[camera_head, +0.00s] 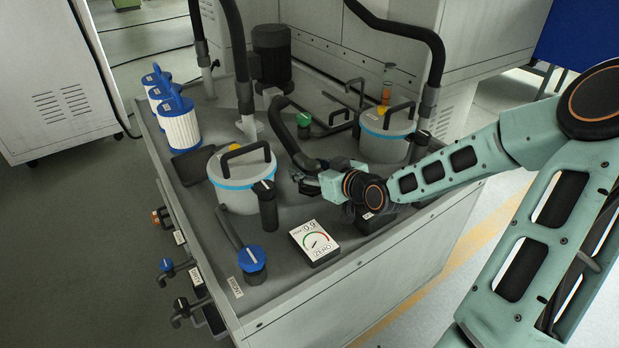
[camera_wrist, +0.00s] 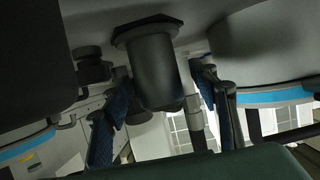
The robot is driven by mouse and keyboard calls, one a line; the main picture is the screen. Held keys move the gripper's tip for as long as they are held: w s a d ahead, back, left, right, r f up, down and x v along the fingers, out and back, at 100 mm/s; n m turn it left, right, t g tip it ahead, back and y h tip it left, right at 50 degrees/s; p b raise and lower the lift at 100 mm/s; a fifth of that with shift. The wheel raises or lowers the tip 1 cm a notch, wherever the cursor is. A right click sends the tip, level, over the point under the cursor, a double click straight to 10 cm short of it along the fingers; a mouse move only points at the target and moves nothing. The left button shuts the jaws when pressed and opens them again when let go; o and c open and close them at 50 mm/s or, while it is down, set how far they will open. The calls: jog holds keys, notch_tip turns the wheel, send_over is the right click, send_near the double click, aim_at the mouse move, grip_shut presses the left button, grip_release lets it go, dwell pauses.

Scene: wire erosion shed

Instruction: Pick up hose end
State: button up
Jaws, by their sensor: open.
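A thick black hose (camera_head: 286,138) curves over the grey machine top, its lower end reaching my gripper (camera_head: 312,179). My gripper is low over the tank top, between the two lidded white pots. In the wrist view my gripper (camera_wrist: 164,92) is open, with one blue-padded finger on each side of a black cylinder with a flanged collar (camera_wrist: 155,68). This cylinder looks like the hose end, but I cannot be sure. I cannot tell whether the fingers touch it. In the head view, the hose's tip is partly hidden by my gripper.
A white pot with a blue band (camera_head: 238,190) stands left of my gripper; another pot (camera_head: 383,140) stands behind it. A gauge (camera_head: 315,241) and a blue-capped valve (camera_head: 252,260) sit in front. Several blue-and-white filters (camera_head: 180,128) and a dark motor (camera_head: 272,52) stand farther back.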

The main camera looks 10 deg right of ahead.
jog(key=shift+c, duration=0.2)
grip_shut()
jog(key=shift+r, duration=0.15)
dwell(0.3)
